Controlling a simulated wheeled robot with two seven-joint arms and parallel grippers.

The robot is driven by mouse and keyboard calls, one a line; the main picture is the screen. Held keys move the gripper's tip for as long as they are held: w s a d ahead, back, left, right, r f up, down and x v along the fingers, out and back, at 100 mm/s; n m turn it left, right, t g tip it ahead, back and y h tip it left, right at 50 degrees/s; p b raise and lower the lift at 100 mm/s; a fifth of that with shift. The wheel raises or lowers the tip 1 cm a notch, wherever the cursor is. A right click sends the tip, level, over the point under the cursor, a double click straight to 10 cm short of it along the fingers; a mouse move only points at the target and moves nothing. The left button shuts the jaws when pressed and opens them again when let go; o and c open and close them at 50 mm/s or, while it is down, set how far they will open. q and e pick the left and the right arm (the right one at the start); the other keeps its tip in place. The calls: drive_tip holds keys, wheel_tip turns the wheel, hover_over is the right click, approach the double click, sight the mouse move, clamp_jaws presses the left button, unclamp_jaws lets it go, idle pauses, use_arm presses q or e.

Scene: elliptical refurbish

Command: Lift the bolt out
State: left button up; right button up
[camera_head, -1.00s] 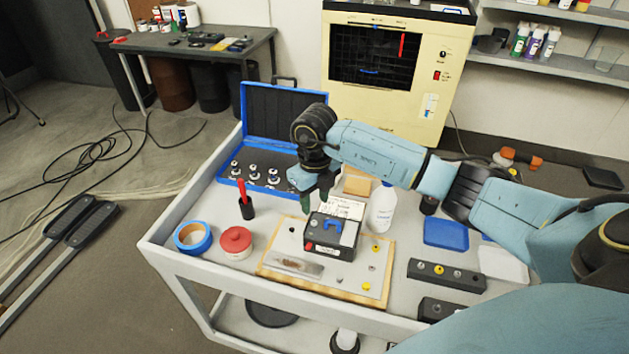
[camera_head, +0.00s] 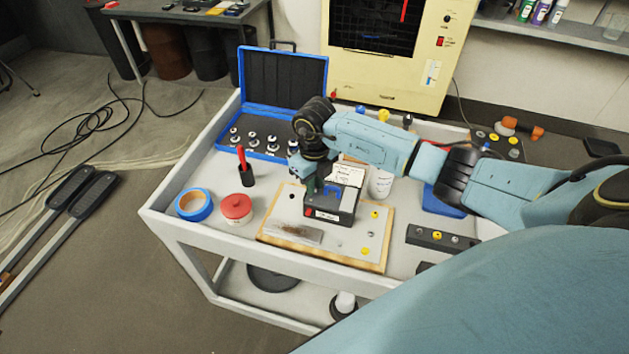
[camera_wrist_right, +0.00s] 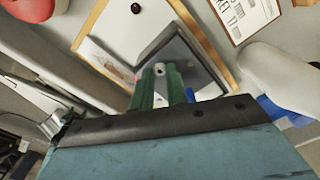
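A black box (camera_head: 338,219) with a blue part (camera_head: 333,188) on top stands on the wood-edged board on the cart. My right gripper (camera_head: 313,190) points down at the left side of the box top. In the right wrist view its two green fingers (camera_wrist_right: 163,84) stand a narrow gap apart over the box's grey top (camera_wrist_right: 188,52). A small grey bolt head (camera_wrist_right: 160,69) shows at the fingertips; I cannot tell whether they touch it. The fingers hide the rest of the bolt. My left gripper is not in view.
The board (camera_head: 375,262) also bears a metal plate (camera_head: 292,233) and several small fasteners. A red tin (camera_head: 236,208), blue tape roll (camera_head: 194,205) and red-handled tool (camera_head: 244,166) stand to the left. An open blue case (camera_head: 285,87) is behind, a white bottle (camera_head: 380,182) to the right.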

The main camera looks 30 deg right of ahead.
clamp_jaws()
drive_tip(key=shift+r, duration=0.15)
drive_tip(key=shift+r+p, duration=1)
drive_tip(key=shift+r, duration=0.1)
drive_tip(key=shift+r, duration=0.25)
drive_tip(key=shift+r+p, duration=1.65)
drive_tip(key=shift+r, duration=0.25)
